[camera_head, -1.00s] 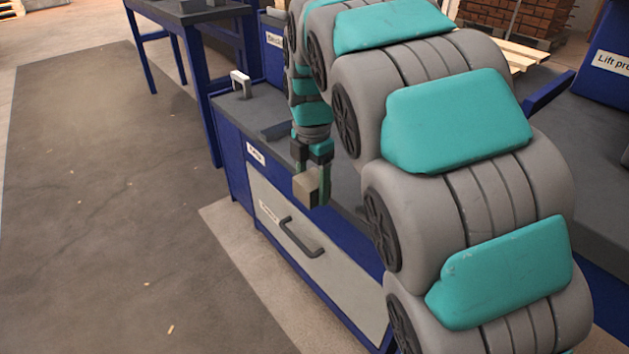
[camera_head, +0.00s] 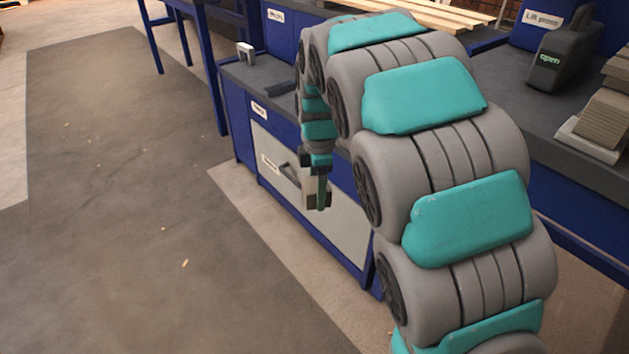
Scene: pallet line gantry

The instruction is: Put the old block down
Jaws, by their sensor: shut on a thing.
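My gripper (camera_head: 318,195) points down at the end of my arm, left of the arm's large links. It is shut on a pale beige-grey block (camera_head: 308,192), which hangs in the air in front of the blue cabinet. The block's right part is hidden by a gripper finger. Whether the block touches the cabinet front cannot be told; it appears apart from it.
The blue cabinet (camera_head: 236,150) has a grey drawer front (camera_head: 340,222) with a dark handle. A whitish bracket (camera_head: 246,52) stands on its dark top. At right, a dark case marked "open" (camera_head: 562,50) and stacked beige blocks (camera_head: 604,112) stand on a bench. Floor at left is clear.

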